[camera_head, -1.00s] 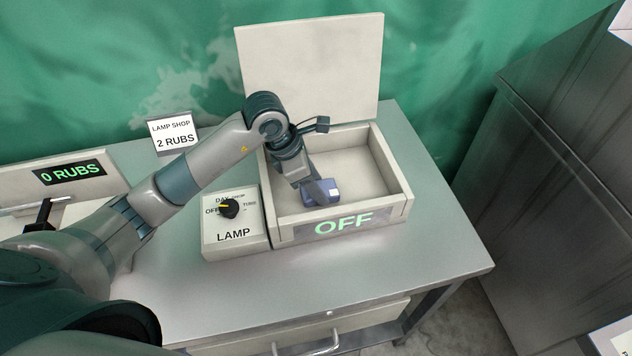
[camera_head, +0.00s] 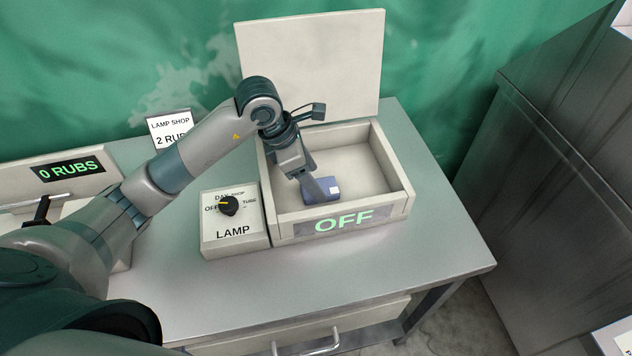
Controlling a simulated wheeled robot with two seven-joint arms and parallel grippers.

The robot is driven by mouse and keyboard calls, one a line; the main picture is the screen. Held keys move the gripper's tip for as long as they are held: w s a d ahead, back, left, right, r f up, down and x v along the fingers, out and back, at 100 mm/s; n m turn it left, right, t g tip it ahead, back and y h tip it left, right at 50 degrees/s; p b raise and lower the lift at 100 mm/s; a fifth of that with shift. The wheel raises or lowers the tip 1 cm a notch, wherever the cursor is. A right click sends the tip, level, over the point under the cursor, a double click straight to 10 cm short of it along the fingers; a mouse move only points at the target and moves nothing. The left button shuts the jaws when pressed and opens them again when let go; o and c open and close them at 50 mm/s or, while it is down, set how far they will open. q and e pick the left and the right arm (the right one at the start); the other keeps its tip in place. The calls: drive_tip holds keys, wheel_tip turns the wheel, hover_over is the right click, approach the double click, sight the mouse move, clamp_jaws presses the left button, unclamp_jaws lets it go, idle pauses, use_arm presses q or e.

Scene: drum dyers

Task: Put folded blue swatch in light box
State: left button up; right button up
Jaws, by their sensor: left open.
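The folded blue swatch (camera_head: 322,190), with a small white patch on its right, lies on the floor of the light box (camera_head: 399,204), near its front left. The box is open, with its pale lid upright at the back and a green "OFF" sign on its front. My left gripper (camera_head: 311,185) is open, just above and behind the swatch, inside the box. Its fingers overlap the swatch's upper left part in the picture; whether they touch it I cannot tell. My right gripper is not in view.
The lamp control box (camera_head: 235,222) with a black knob (camera_head: 229,205) stands left of the light box. A "2 RUBS" card (camera_head: 171,130) and a "0 RUBS" device (camera_head: 68,170) are farther left. The grey table (camera_head: 340,265) is clear in front.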

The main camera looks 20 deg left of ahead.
use_arm(q)
drive_tip(key=b+v, duration=0.3)
drive_tip(key=v, duration=0.6)
drive_tip(key=shift+a+r, duration=0.15)
drive_tip(key=shift+r, duration=0.1)
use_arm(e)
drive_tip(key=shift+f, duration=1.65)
use_arm(q)
drive_tip(key=shift+s, duration=0.1)
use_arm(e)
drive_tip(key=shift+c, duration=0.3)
